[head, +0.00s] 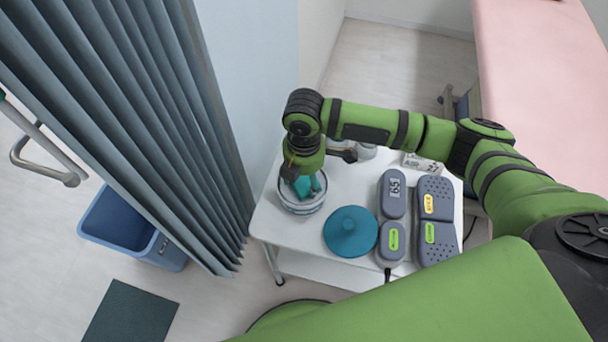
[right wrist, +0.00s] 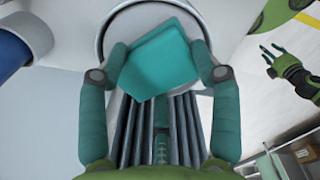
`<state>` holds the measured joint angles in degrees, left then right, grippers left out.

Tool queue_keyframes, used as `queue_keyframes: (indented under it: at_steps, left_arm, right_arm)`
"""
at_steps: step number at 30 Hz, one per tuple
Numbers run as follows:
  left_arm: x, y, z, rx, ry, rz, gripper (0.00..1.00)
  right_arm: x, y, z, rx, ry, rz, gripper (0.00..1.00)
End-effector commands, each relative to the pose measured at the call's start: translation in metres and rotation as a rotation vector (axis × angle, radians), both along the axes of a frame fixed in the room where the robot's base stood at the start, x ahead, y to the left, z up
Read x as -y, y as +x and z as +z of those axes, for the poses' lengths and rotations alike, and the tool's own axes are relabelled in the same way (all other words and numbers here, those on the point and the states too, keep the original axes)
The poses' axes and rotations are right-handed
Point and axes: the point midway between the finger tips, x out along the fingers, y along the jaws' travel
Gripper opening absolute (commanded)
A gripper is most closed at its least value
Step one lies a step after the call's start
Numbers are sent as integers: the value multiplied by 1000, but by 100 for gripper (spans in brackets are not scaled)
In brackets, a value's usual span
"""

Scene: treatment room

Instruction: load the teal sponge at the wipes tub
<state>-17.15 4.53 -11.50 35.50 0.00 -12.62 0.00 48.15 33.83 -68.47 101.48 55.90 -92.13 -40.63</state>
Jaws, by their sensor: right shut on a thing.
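The teal sponge (head: 304,187) is between the fingers of my right gripper (head: 303,176), which is shut on it. In the right wrist view the sponge (right wrist: 158,62) sits tilted between both fingertips, with part of the round tub rim (right wrist: 101,38) behind it. The wipes tub (head: 301,208) is a pale, round, open container at the left side of the trolley top. The sponge is at the tub's mouth; how deep it sits is hard to tell. My left gripper (right wrist: 266,60) shows in the right wrist view, empty with its fingers apart.
A blue round lid (head: 350,234) lies right of the tub on the white trolley (head: 275,222). Grey devices (head: 434,198) with labels stand farther right. A grey curtain (head: 150,110) hangs close at left, above a blue bin (head: 125,225). A pink couch (head: 540,80) is at right.

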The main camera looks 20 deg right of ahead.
Motion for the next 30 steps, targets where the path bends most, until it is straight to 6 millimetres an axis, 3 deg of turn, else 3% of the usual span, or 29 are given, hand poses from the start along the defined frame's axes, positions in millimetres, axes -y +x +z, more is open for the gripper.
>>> queue_keyframes:
  at_steps: [30]
  left_arm:
    - [-1, 0, 6, 0, 1, 1, 49]
  right_arm:
    - [0, -1, -1, -1, 1, 1, 38]
